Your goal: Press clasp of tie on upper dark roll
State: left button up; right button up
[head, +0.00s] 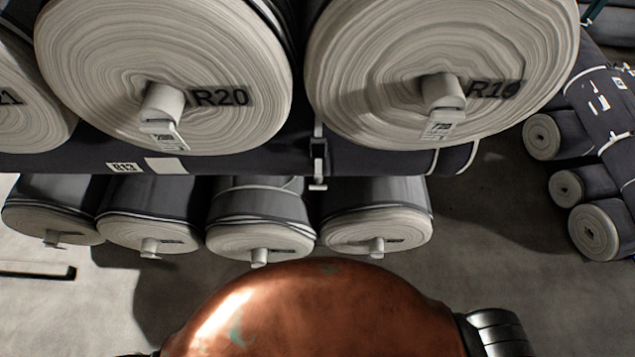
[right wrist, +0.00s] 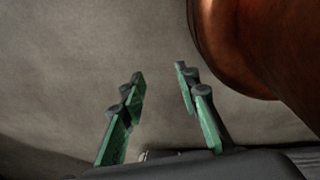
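Neither gripper shows in the head view.
Several smaller grey rolls (head: 262,215) lie below the dark roll. More dark rolls (head: 558,135) are stacked at the right on the floor (head: 480,225). Open floor lies between the stacks. My copper-coloured body fills the bottom middle.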

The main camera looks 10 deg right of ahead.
aim_at(319, 149)
jog(key=z, duration=2.05)
jog(key=k, duration=0.85)
jog(key=u, duration=1.2)
jog(key=i, duration=0.5)
